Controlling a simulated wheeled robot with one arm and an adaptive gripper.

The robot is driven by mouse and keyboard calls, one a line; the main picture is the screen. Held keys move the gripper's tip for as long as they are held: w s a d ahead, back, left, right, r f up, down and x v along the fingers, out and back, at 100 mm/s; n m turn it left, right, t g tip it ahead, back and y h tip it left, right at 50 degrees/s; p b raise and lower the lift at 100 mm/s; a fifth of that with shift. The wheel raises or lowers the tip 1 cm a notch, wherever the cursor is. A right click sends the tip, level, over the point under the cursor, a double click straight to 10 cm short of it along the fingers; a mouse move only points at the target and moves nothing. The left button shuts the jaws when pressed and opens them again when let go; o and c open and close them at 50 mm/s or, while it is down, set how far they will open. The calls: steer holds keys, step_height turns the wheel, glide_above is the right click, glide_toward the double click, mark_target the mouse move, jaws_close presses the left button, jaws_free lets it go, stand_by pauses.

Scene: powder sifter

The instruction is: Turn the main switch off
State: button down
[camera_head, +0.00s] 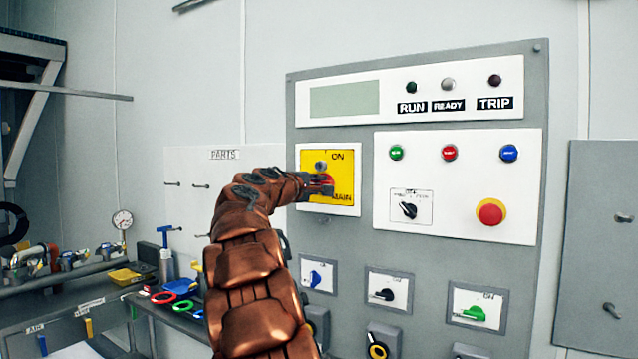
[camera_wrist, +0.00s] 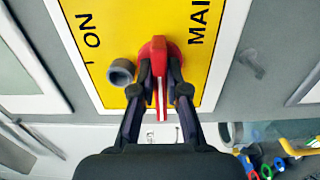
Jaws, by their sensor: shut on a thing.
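The main switch has a red handle (camera_wrist: 160,52) with a white line along it, on a yellow plate (camera_head: 342,164) marked ON and MAIN. In the wrist view, ON is on the left of the plate and MAIN on the right. My gripper (camera_wrist: 160,78) is shut on the red handle, one finger on each side. In the head view my gripper (camera_head: 314,187) reaches the plate from the left and hides part of the handle. A grey round post (camera_wrist: 122,72) stands on the plate beside the handle, close to the left finger.
The grey panel also has a red stop button (camera_head: 491,212), a black selector (camera_head: 408,210), and blue, black and green knobs below. A bench (camera_head: 60,305) with tools stands at left. A grey cabinet door (camera_head: 600,235) is at right.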

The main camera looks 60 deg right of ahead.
steer(key=c, duration=1.2)
jaws_free()
steer(key=shift+a, duration=0.15)
steer(key=shift+s+a, duration=0.1)
steer(key=shift+a, duration=3.75)
